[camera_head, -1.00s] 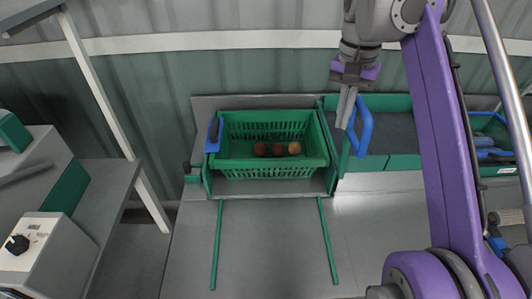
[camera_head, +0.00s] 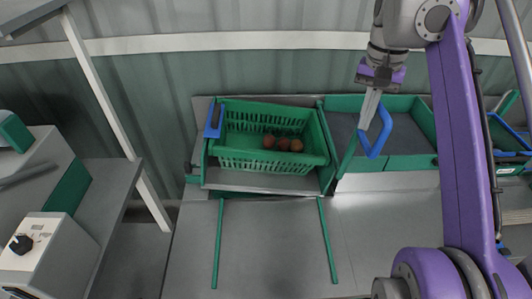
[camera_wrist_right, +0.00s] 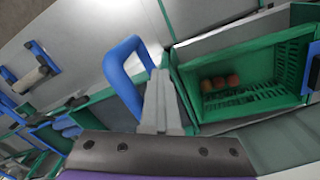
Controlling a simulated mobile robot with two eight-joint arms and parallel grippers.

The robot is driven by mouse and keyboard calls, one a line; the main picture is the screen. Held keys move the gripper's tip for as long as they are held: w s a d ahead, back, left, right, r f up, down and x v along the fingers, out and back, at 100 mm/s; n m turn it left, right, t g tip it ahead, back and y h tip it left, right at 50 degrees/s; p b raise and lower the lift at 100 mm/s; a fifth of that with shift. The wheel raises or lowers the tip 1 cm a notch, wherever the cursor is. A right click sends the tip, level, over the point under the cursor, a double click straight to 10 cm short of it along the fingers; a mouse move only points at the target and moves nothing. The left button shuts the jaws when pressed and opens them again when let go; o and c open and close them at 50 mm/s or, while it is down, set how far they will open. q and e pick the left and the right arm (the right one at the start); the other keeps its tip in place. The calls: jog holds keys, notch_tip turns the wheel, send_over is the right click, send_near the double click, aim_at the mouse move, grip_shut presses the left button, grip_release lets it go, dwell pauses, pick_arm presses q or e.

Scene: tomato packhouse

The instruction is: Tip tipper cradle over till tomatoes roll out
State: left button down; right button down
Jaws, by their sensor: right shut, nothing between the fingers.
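The tipper cradle (camera_head: 262,183) is a grey tray with green sides. It stands tilted on the bench and holds a green slatted crate (camera_head: 240,161). Three reddish tomatoes (camera_head: 283,144) lie together inside the crate; they also show in the right wrist view (camera_wrist_right: 219,82). A blue loop handle (camera_head: 376,132) stands on the cradle's right, and a smaller blue handle (camera_head: 214,119) is at its left. My right gripper (camera_head: 366,122) is shut and empty, its fingertips at the right blue loop (camera_wrist_right: 124,74). Whether they touch it I cannot tell. My left gripper is out of view.
Two green rails (camera_head: 327,240) run forward along the grey bench top, with clear surface between them. A green-edged grey bin (camera_head: 410,163) stands right of the cradle. A control box with a black knob (camera_head: 21,244) is at the left. A corrugated wall closes the back.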

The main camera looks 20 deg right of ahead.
jog(key=shift+s+d, duration=0.1)
jog(key=shift+d, duration=0.15)
jog(key=shift+s+d+f+p, duration=0.1)
jog(key=shift+s+d, duration=0.1)
jog(key=shift+d, duration=0.45)
jog(key=shift+s+d+f+p, duration=0.15)
jog(key=shift+s+d, duration=0.05)
jog(key=shift+d, duration=0.45)
jog(key=shift+s+d+f+p, duration=0.1)
jog(key=shift+s+d, duration=0.1)
jog(key=shift+d, duration=0.55)
jog(key=shift+s+d+f, duration=0.2)
jog(key=shift+d+f, duration=0.05)
jog(key=shift+d, duration=0.4)
jog(key=shift+s+d+f, duration=0.2)
jog(key=shift+d, duration=0.4)
jog(key=shift+s+d+f, duration=0.2)
jog(key=shift+d+f, duration=0.05)
jog(key=shift+d, duration=0.4)
jog(key=shift+s+d+f, duration=0.2)
jog(key=shift+d+f, duration=0.15)
jog(key=shift+d, duration=0.25)
jog(key=shift+s+d+f, duration=0.15)
jog(key=shift+d+f, duration=0.15)
jog(key=shift+d, duration=0.35)
jog(key=shift+s+d+f, duration=0.2)
jog(key=shift+d+f, duration=0.15)
jog(key=shift+d, duration=0.25)
